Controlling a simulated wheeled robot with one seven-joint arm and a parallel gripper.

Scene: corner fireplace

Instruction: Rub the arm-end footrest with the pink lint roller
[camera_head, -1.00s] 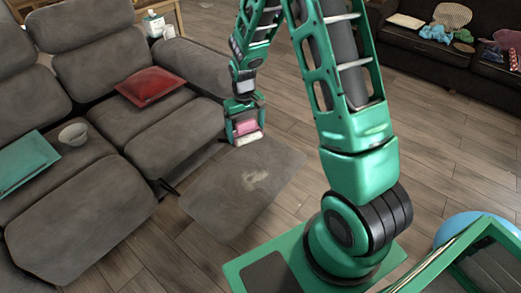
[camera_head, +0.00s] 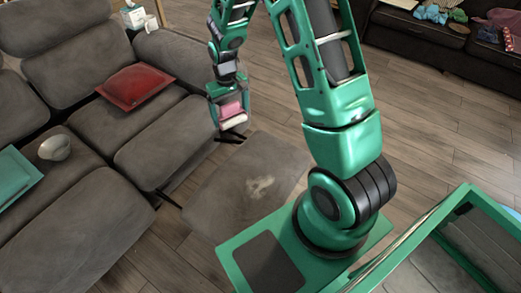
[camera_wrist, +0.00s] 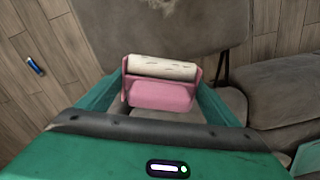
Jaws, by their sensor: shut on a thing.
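My gripper (camera_head: 231,108) is shut on the pink lint roller (camera_head: 231,109), which has a white roll. The wrist view shows the roller's pink body (camera_wrist: 160,95) between the fingers, with the pale roll (camera_wrist: 162,68) pointing away from me. The grey footrest (camera_head: 240,195) extends from the near end of the sofa and has a whitish patch (camera_head: 260,185) on top. The roller appears above the footrest's far edge, apart from its surface; the exact height is hard to tell. In the wrist view, the footrest (camera_wrist: 150,35) lies beyond the roll.
The grey sofa (camera_head: 170,145) holds a red cushion (camera_head: 135,87), a bowl (camera_head: 55,148) and a teal tray (camera_head: 15,178). A dark sofa (camera_head: 430,35) with cloths stands at the back right. A small blue object (camera_wrist: 35,65) lies on the wooden floor. Floor right of the footrest is clear.

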